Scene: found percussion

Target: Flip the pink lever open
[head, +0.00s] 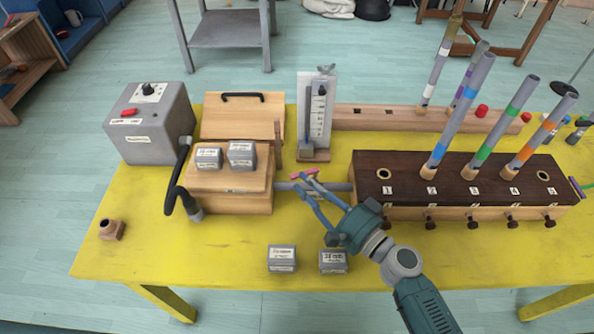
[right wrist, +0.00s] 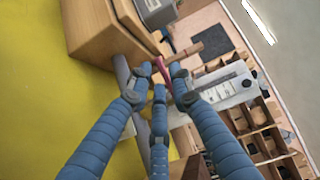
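The pink lever (head: 304,173) sits on the grey pipe (head: 340,187) between the wooden box (head: 235,203) and the dark-topped pipe block (head: 455,170). In the right wrist view the lever (right wrist: 161,70) shows as a thin pink bar just beyond the fingertips. My right gripper (head: 299,183) reaches over the pipe from the front, its fingertips at the lever. In the right wrist view its fingers (right wrist: 158,90) are spread, with a gap between them. I cannot tell whether a finger touches the lever. My left gripper is out of view.
Two labelled grey weights sit on the wooden box. Two more (head: 282,258) lie on the yellow table in front. A gauge stand (head: 316,115) rises behind the lever. A grey blower box (head: 148,125) with a black hose stands at left. The front left table is mostly clear.

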